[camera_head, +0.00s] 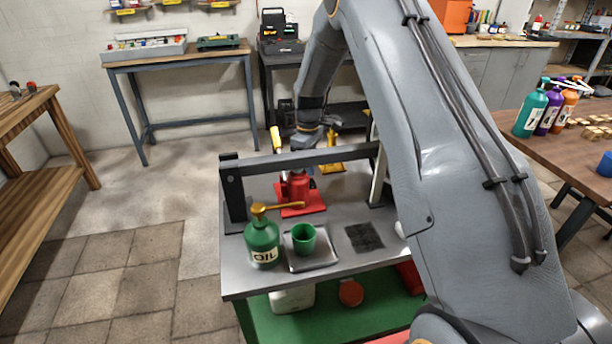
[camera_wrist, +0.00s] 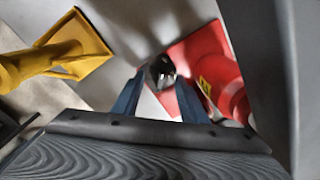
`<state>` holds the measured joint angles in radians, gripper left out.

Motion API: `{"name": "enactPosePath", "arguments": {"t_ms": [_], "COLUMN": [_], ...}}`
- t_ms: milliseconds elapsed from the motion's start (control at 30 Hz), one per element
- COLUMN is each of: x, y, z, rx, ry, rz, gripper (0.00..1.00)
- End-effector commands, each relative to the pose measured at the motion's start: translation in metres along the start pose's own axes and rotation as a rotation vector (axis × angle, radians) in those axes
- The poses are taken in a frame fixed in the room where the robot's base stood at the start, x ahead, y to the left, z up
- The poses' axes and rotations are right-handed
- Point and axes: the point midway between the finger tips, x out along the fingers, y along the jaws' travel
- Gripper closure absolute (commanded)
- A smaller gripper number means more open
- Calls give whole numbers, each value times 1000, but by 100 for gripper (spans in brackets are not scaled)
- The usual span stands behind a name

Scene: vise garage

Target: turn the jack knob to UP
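The red jack (camera_head: 298,187) stands on a red base plate (camera_head: 290,208) under the grey press frame on the cart. In the wrist view its red body (camera_wrist: 222,75) is at the right, partly cut off by a grey part. A small dark knob (camera_wrist: 161,68) shows beside the red plate. My gripper (camera_wrist: 161,80) has its two blue fingers apart, one on each side of the knob. I cannot tell whether they touch it. In the head view the fingers are hidden around the frame's crossbar. The knob's UP marking is not readable.
A green oil bottle (camera_head: 263,240), a green cup (camera_head: 304,238) on a tray and a dark mat (camera_head: 364,236) lie at the cart's front. A yellow stand (camera_head: 332,161) is behind the jack; yellow also shows in the wrist view (camera_wrist: 60,55). The frame's crossbar (camera_head: 300,160) is close to my wrist.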

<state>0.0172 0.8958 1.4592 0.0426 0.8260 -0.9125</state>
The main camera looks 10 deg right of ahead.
Motion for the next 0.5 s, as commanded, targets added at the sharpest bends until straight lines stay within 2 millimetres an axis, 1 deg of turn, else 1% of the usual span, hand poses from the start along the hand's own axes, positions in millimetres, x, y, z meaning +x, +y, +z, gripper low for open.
{"name": "enactPosePath", "arguments": {"t_ms": [100, 300, 400, 500], "x": [-21, -51, -60, -65], "y": [1, 1, 0, 0], "z": [-1, -1, 0, 0], "rx": [0, 0, 0, 0], "ry": [3, 2, 1, 1], "rz": [4, 3, 2, 1], "gripper": [61, 61, 61, 61]}}
